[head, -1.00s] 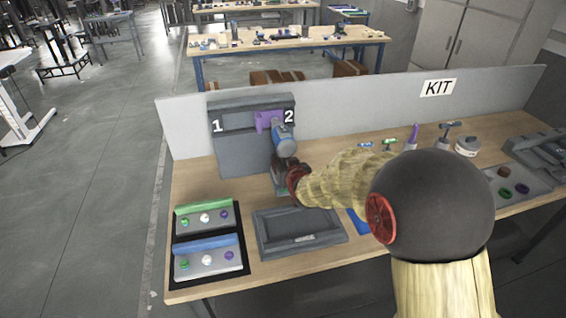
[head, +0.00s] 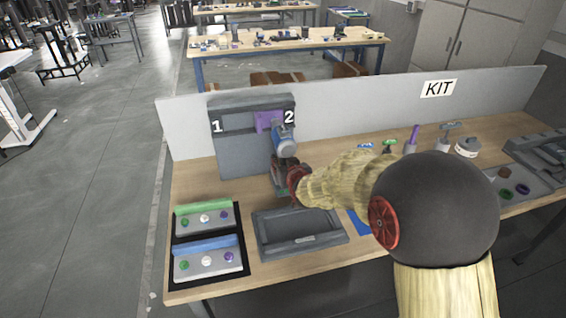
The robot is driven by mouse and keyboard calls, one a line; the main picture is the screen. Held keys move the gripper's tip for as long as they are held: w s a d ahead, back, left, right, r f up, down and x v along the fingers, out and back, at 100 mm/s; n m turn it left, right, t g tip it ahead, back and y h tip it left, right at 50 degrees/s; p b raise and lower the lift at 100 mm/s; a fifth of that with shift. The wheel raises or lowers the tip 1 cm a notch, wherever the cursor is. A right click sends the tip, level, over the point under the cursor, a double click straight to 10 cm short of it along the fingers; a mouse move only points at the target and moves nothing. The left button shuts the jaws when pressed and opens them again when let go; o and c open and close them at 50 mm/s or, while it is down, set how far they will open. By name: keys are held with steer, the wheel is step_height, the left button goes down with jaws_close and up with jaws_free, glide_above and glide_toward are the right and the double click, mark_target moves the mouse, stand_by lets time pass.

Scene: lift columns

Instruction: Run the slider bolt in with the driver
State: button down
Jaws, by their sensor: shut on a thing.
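A grey upright fixture (head: 236,158) with the marks 1 and 2 stands at the back left of the bench. A purple slider (head: 266,121) sits in its slot, close beside the 2. My gripper (head: 284,176) is shut on the driver (head: 285,139), a blue and grey tool held in front of the fixture just below the 2. The driver's front end is near the slider. The bolt is hidden, and I cannot tell whether the driver touches it. My arm covers part of the bench to the right.
A dark grey tray (head: 298,247) lies in front of the fixture. Green and blue button boxes (head: 208,258) sit at the left on a black mat. Tools, a round container (head: 467,147) and a parts tray (head: 521,185) stand at the right. A grey panel (head: 350,108) closes the back.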

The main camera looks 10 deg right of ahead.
steer(key=shift+w+r, duration=0.2)
steer(key=shift+w, duration=0.45)
stand_by(1.0)
steer(key=shift+w+b, duration=0.65)
steer(key=shift+b, duration=1.6)
stand_by(4.1)
